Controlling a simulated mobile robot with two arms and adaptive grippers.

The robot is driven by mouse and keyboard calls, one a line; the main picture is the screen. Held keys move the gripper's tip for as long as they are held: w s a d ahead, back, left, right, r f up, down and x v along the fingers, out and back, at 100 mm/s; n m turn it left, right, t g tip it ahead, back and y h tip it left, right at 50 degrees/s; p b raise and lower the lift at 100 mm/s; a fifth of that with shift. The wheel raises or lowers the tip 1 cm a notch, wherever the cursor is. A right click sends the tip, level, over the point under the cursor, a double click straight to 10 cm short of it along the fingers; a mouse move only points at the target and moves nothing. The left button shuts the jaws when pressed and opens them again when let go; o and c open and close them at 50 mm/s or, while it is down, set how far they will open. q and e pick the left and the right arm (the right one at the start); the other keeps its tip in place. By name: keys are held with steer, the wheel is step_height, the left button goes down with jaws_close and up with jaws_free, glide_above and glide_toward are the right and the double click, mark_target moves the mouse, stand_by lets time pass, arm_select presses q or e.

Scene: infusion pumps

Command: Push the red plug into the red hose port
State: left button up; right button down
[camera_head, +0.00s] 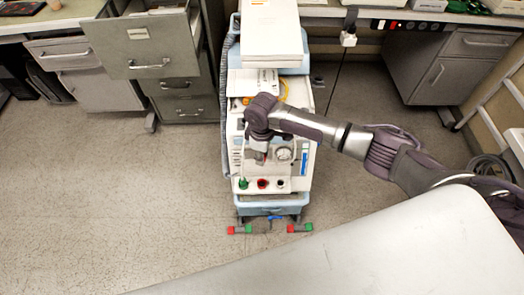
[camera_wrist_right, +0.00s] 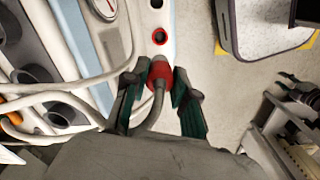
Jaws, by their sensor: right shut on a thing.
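The red plug (camera_wrist_right: 160,72) sits between the fingers of my right gripper (camera_wrist_right: 158,80), which is shut on it. A grey hose runs back from the plug. In the right wrist view the red hose port (camera_wrist_right: 159,37) is a red-ringed hole on the white panel, just beyond the plug's tip and in line with it; the plug appears apart from it. In the head view the red port (camera_head: 262,184) shows low on the pump's front, and my right gripper (camera_head: 260,154) is above it. My left gripper is not in view.
The pump cart (camera_head: 272,208) stands on open floor. A green fitting (camera_head: 243,183) and a dark port (camera_head: 279,184) flank the red port. White hoses (camera_wrist_right: 85,82) loop beside the gripper. A gauge (camera_head: 284,153) is on the pump. An open drawer (camera_head: 146,40) juts out at the back left.

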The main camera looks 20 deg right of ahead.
step_height(320, 180, down, 13)
steer(key=b, duration=0.7)
steer(key=shift+b, duration=0.3)
steer(key=shift+f+b, duration=0.95)
steer(key=shift+f, duration=0.65)
steer(key=c, duration=0.8)
jaws_free()
steer(key=shift+c, duration=0.2)
step_height(320, 180, up, 12)
steer(key=shift+r, duration=0.1)
